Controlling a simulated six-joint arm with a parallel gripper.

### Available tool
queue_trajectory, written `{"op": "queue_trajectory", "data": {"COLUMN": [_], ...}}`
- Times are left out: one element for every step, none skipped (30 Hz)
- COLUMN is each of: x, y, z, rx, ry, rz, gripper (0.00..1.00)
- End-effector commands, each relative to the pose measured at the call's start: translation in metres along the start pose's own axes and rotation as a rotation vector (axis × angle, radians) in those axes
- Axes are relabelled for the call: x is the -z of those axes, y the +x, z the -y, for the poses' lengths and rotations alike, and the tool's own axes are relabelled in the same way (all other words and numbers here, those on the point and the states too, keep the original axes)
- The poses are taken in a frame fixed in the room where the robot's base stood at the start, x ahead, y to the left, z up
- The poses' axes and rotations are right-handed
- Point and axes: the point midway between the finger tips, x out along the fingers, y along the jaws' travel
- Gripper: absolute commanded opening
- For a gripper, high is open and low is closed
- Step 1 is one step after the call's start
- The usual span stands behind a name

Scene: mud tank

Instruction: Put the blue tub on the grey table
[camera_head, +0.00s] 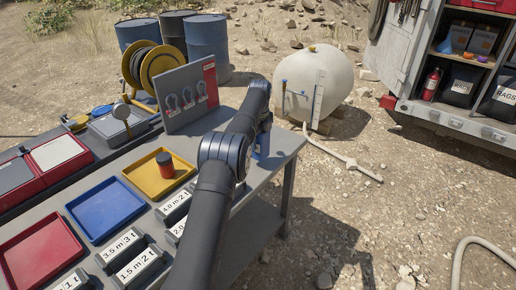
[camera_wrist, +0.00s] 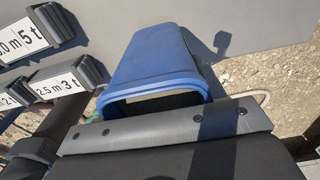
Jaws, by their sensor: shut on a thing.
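The blue tub (camera_wrist: 155,55) fills the middle of the wrist view, with its rim and open mouth towards the camera. My gripper (camera_wrist: 165,115) is shut on the tub at its rim; the dark jaw part with screws crosses in front of it. In the head view, a small piece of the blue tub (camera_head: 263,142) shows beside my arm near the table's far right corner. My arm hides the rest of the tub and my gripper there. The grey table (camera_head: 278,152) lies below; I cannot tell whether the tub touches it.
On the table are a yellow tray (camera_head: 140,176) holding a red and black can (camera_head: 166,164), a blue tray (camera_head: 104,210), a red tray (camera_head: 40,255) and several labelled blocks (camera_head: 135,268). A panel (camera_head: 188,95) stands at the back. A white tank (camera_head: 318,85) stands beyond the table.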

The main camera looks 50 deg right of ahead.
Motion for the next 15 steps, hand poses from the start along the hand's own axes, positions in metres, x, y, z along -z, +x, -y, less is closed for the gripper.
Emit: {"op": "queue_trajectory", "data": {"x": [-0.003, -0.004, -0.005, -0.006, -0.006, -0.006, -0.006, -0.006, -0.005, -0.005, -0.005, -0.005, -0.005, -0.005, -0.005], "y": [0.002, 0.002, 0.003, 0.004, 0.005, 0.008, 0.012, 0.016, 0.022, 0.026, 0.031, 0.037, 0.04, 0.042, 0.043], "z": [0.001, 0.001, 0.001, 0.001, 0.001, 0.0, 0.0, 0.0, 0.0, 0.0, 0.0, 0.0, 0.0, 0.0, 0.0], "rx": [0.001, 0.002, 0.002, 0.002, 0.001, 0.0, 0.0, -0.001, -0.001, -0.001, -0.001, 0.0, -0.001, -0.001, 0.0], "ry": [0.0, 0.0, 0.001, 0.001, 0.001, 0.001, 0.001, 0.001, 0.001, 0.001, 0.001, 0.001, 0.001, 0.001, 0.001], "rz": [0.001, 0.001, 0.001, 0.001, 0.001, 0.0, 0.0, 0.0, 0.0, -0.001, -0.001, 0.0, 0.0, 0.0, 0.0], "gripper": [0.28, 0.28, 0.28, 0.28, 0.28, 0.28, 0.28, 0.28, 0.28, 0.28, 0.28, 0.28, 0.28, 0.28, 0.28]}}
